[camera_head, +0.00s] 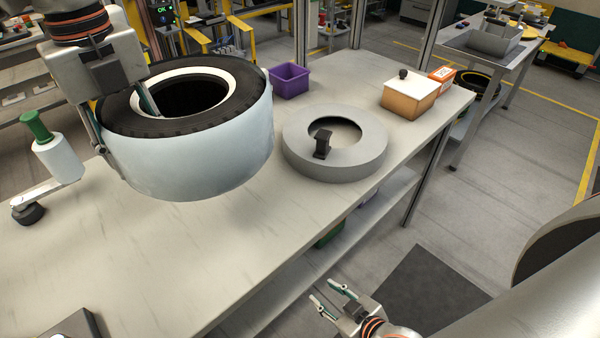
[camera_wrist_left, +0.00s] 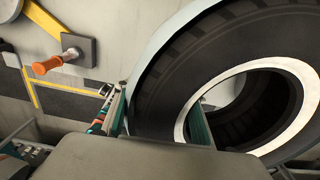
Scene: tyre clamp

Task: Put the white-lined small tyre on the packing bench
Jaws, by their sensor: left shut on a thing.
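The white-lined tyre (camera_head: 190,160) is black with a white ring around its hole and a pale blue-white band around its outside. It is over the left part of the packing bench (camera_head: 130,265); I cannot tell whether its underside touches the bench. My left gripper (camera_head: 124,122) is shut on the tyre wall, with one finger in the hole and one outside. The left wrist view also shows the tyre (camera_wrist_left: 185,75) between the fingers. My right gripper (camera_head: 327,292) is open and empty, low in front of the bench's front edge.
A grey ring with a black block (camera_head: 360,160) lies on the bench right of the tyre. A purple bin (camera_head: 289,80) and an orange-and-white box (camera_head: 408,97) stand farther back. A green-topped wrap dispenser (camera_head: 55,155) is at left. The bench's front middle is clear.

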